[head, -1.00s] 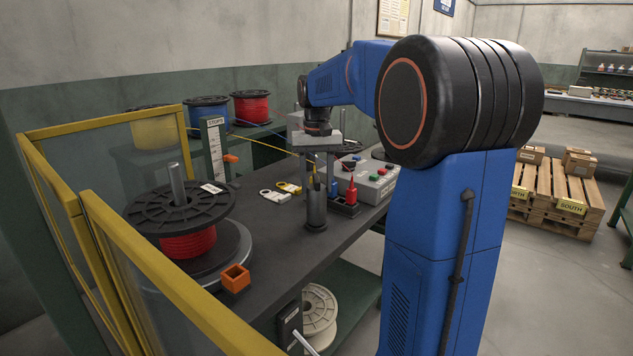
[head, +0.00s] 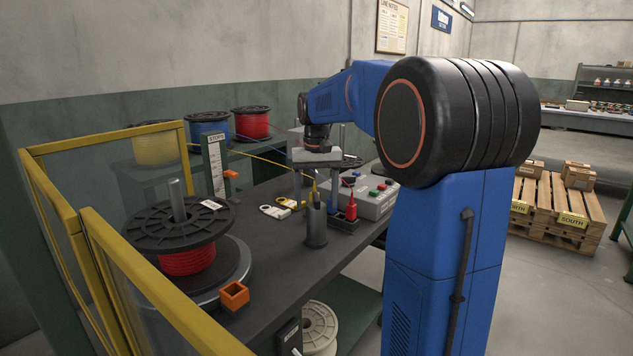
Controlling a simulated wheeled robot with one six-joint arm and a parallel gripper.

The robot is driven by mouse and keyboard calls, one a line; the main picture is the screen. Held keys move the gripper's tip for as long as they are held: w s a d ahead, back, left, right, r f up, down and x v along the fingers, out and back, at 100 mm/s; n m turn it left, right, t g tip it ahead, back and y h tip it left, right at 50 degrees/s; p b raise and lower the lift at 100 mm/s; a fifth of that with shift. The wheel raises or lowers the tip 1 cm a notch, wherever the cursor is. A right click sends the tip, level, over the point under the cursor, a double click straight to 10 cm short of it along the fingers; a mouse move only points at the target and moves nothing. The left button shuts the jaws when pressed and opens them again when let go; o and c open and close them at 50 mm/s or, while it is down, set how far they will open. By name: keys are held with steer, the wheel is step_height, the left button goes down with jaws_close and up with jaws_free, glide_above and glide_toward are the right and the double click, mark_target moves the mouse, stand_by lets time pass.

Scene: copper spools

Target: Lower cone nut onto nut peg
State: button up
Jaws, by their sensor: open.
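My gripper (head: 316,188) hangs below the wrist of my blue arm, over the right part of the dark bench. Its pale block-shaped body is level, with two grey fingers apart and pointing down.
A hollow orange block (head: 234,295) lies at the bench's front. Yellow-framed guards (head: 150,285) border the left. The bench (head: 275,240) between spool and cup is clear.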

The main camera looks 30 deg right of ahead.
step_height(320, 180, up, 17)
stand_by(0.5)
stand_by(0.7)
steer(key=s+a+f+n+t, duration=0.1)
steer(key=s+a+f, duration=0.4)
steer(key=s+f, duration=0.4)
steer(key=s+a+f+n+t, duration=0.2)
steer(key=s+a+f, duration=0.3)
steer(key=s+f, duration=0.4)
steer(key=s+a+f+n+t, duration=0.1)
steer(key=s+a+f+n, duration=0.1)
steer(key=s+a+f, duration=0.3)
steer(key=s+f, duration=0.4)
steer(key=s, duration=0.3)
steer(key=shift+a+f+t, duration=0.35)
steer(key=shift+f+t, duration=0.05)
